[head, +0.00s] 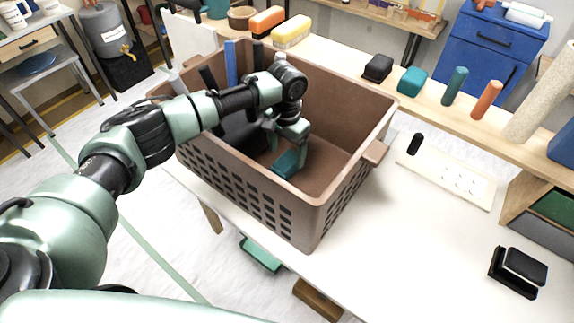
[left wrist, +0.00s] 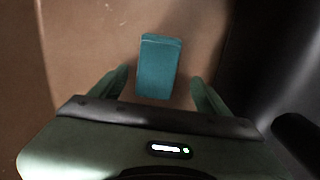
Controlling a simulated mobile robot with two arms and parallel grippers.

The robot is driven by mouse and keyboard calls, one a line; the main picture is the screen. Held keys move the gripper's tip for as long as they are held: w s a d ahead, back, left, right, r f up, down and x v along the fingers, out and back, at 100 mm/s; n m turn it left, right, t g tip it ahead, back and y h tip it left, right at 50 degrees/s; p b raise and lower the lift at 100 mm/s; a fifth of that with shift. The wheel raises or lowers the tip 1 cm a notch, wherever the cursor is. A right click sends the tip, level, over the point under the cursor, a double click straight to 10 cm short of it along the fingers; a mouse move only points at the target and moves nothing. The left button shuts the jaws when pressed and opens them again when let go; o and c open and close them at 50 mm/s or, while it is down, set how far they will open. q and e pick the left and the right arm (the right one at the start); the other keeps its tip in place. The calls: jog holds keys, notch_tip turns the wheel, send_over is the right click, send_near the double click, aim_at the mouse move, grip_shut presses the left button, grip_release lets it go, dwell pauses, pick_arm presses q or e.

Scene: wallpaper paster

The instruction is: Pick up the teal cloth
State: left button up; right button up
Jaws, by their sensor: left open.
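The teal cloth (left wrist: 159,68) is a small folded block that lies on the floor inside the brown basket (head: 335,178). It also shows in the head view (head: 287,163), just below my left gripper (head: 283,148). In the left wrist view the two fingers of my left gripper (left wrist: 160,92) are spread apart, one on each side of the cloth's near end. A gap shows between each finger and the cloth. My left arm reaches over the basket's left wall. My right gripper is in neither view.
Upright dark and blue items (head: 231,64) stand in the basket's back left. A shelf behind holds black, teal and orange objects, including a teal block (head: 412,81). A power strip (head: 447,172) and a black object (head: 518,271) lie on the white table at right.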

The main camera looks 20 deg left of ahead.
aim_at(287, 161)
pick_arm(q)
jog(key=f, duration=0.3)
jog(key=shift+s+d+f+p, duration=0.15)
jog(key=shift+s+f+p, duration=0.15)
jog(key=shift+s+f, duration=0.05)
jog(key=shift+f, duration=0.35)
jog(key=c, duration=1.4)
jog(key=shift+c, duration=0.2)
jog(key=shift+r, duration=0.1)
notch_tip(287, 161, up, 20)
jog(key=b, duration=0.1)
jog(key=shift+b, duration=0.3)
